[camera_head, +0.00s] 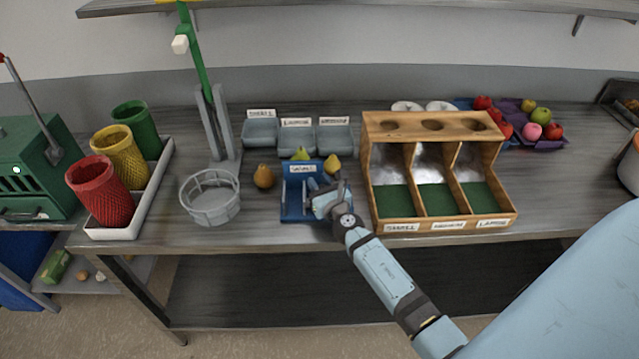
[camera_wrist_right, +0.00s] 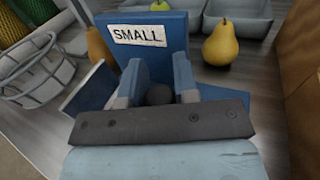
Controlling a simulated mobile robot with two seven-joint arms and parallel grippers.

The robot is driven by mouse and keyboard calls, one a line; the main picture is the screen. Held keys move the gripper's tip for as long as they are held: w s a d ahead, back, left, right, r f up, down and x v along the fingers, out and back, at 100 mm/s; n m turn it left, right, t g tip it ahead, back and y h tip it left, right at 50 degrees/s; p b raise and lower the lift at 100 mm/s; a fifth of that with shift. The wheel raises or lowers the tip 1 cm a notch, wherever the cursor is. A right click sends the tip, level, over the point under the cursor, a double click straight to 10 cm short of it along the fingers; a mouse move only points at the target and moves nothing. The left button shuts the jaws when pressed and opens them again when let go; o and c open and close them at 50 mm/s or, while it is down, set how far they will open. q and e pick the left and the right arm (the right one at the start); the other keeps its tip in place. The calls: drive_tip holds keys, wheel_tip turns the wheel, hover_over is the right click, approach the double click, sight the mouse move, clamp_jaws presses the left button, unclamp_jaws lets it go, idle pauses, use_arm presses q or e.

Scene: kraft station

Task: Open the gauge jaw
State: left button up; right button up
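The blue gauge (camera_head: 288,213) stands on the table near the front edge, with an upright back plate labelled SMALL (camera_wrist_right: 145,33). My right gripper (camera_head: 322,196) reaches in over the gauge's right part and covers much of it. In the wrist view its two fingers (camera_wrist_right: 159,85) point toward the back plate. A dark round knob (camera_wrist_right: 158,95) sits between them and fills the gap, so the fingers look closed on it. The jaw's position is largely hidden by the gripper. My left gripper is not in view.
Pears stand around the gauge, one brown (camera_head: 263,176) at left and a yellow one (camera_head: 333,164) behind. Grey trays (camera_head: 261,133) are behind. A wooden sorting box (camera_head: 435,122) stands close at right. A grey basket (camera_head: 211,203) is at left.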

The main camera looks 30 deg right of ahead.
clamp_jaws()
drive_tip(key=shift+s+d, duration=0.4)
drive_tip(key=shift+d, duration=0.2)
drive_tip(key=shift+s+d, duration=0.35)
drive_tip(key=shift+d, duration=0.25)
drive_tip(key=o, duration=0.6)
unclamp_jaws()
drive_tip(key=shift+c, duration=0.2)
drive_tip(key=s, duration=0.4)
drive_tip(key=s+a+b, duration=0.1)
drive_tip(key=s, duration=0.3)
drive_tip(key=s+a+b, duration=0.1)
drive_tip(key=s, duration=0.3)
drive_tip(key=shift+s+a+f, duration=0.1)
drive_tip(key=shift+s, duration=0.7)
drive_tip(key=shift+a, duration=0.1)
